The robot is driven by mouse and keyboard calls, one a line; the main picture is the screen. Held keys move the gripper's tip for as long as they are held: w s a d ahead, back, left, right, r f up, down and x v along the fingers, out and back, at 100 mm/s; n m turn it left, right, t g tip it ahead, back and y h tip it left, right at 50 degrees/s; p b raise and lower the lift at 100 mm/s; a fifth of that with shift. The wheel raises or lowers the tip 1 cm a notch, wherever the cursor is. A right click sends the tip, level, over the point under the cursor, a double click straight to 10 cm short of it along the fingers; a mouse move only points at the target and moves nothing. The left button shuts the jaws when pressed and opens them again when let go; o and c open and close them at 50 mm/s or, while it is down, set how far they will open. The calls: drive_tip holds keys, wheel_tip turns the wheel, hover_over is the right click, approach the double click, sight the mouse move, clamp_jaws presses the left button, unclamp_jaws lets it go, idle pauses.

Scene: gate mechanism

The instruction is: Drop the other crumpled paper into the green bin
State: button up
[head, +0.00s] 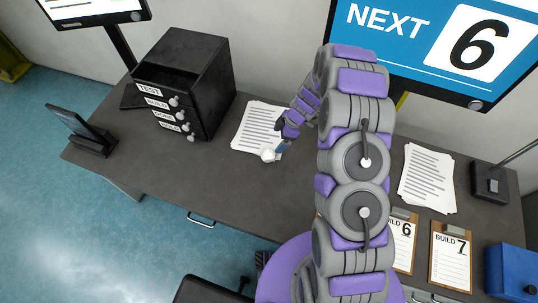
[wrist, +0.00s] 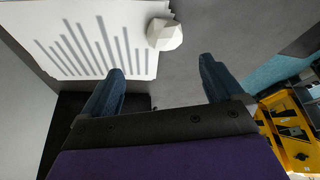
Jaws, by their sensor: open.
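A white crumpled paper (head: 268,155) lies on the dark desk at the lower right corner of a stack of printed sheets. In the wrist view the crumpled paper (wrist: 165,34) shows just beyond the space between the fingertips. My gripper (head: 281,143) is over the desk, close to the paper. In the wrist view my gripper (wrist: 161,70) is open with nothing between its fingers. I cannot make out a green bin in either view.
The printed sheets (head: 257,128) lie beside a black drawer unit (head: 187,85). A phone stand (head: 88,142) is at the desk's left end. Clipboards (head: 450,258) and a blue box (head: 510,272) are on the right. The desk's front left is clear. Something yellow (wrist: 295,135) shows in the wrist view.

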sight(271, 151)
drive_tip(key=x, duration=0.6)
drive_tip(key=f, duration=0.3)
drive_tip(key=f+b, duration=0.1)
drive_tip(key=shift+s+a+f, duration=0.3)
drive_tip(key=shift+s+a, duration=0.1)
drive_tip(key=shift+a+f, duration=0.15)
drive_tip(key=shift+f, duration=0.25)
drive_tip(key=c, duration=1.2)
drive_tip(key=shift+r, duration=0.5)
drive_tip(key=r, duration=0.2)
drive_tip(key=shift+s+r, duration=0.35)
drive_tip(key=shift+r, duration=0.05)
drive_tip(key=s+d, duration=0.1)
drive_tip(key=s, duration=0.3)
drive_tip(key=s+d+r, duration=0.1)
drive_tip(key=s+d, duration=0.1)
drive_tip(key=s, duration=0.3)
drive_tip(key=s+d, duration=0.2)
drive_tip(key=s, duration=0.3)
drive_tip(key=shift+s+d+r, duration=0.15)
drive_tip(key=shift+s, duration=0.05)
